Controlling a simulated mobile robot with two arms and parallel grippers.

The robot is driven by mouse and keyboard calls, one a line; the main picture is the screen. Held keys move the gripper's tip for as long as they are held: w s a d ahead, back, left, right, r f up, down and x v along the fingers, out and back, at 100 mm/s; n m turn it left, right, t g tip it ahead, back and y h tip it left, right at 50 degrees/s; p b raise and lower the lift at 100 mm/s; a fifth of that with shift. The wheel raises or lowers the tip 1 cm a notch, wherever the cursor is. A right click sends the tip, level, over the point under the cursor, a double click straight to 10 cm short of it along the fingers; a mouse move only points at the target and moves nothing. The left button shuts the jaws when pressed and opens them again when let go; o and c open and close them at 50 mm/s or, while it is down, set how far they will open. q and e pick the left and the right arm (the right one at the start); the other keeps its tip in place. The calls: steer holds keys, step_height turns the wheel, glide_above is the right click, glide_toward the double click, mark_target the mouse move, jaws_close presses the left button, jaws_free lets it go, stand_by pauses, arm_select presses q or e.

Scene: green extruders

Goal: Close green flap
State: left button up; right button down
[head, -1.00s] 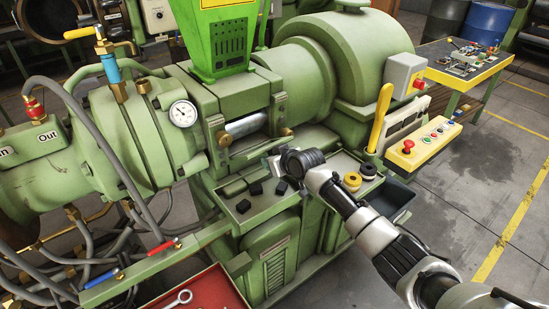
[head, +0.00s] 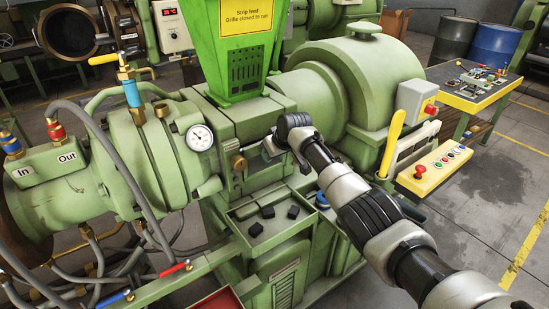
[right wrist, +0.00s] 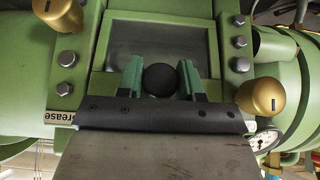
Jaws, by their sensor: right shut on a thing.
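The green flap (head: 236,182) is on the front of the green extruder, below the hopper and between brass knobs. It now stands up across the feed opening; I cannot tell whether it is fully against the frame. My right gripper (head: 270,147) is at its upper edge, largely hidden by my wrist. In the right wrist view, the two green fingers of my right gripper (right wrist: 160,80) are shut on a round black knob (right wrist: 160,78), in front of a framed greyish panel (right wrist: 160,35). My left gripper is not in view.
The green hopper (head: 240,60) rises just above the feed area. A pressure gauge (head: 200,138) is to the left. A tray (head: 255,240) with several black pieces lies below. A yellow lever (head: 391,143) and button panel (head: 435,168) stand to the right.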

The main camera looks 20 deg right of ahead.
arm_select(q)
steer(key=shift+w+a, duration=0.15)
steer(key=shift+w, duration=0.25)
arm_select(e)
steer(key=shift+w+a+r, duration=0.25)
steer(key=shift+w+r, duration=0.3)
steer(key=shift+w, duration=0.2)
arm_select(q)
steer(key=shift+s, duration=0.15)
arm_select(e)
steer(key=c, duration=0.8)
jaws_free()
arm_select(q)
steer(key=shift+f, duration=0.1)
arm_select(e)
steer(key=shift+f, duration=0.15)
steer(key=shift+s, duration=0.1)
arm_select(q)
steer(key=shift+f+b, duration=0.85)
steer(key=shift+b, duration=0.1)
arm_select(e)
steer(key=v, duration=1)
steer(key=shift+s+r, duration=0.25)
steer(key=shift+r, duration=0.05)
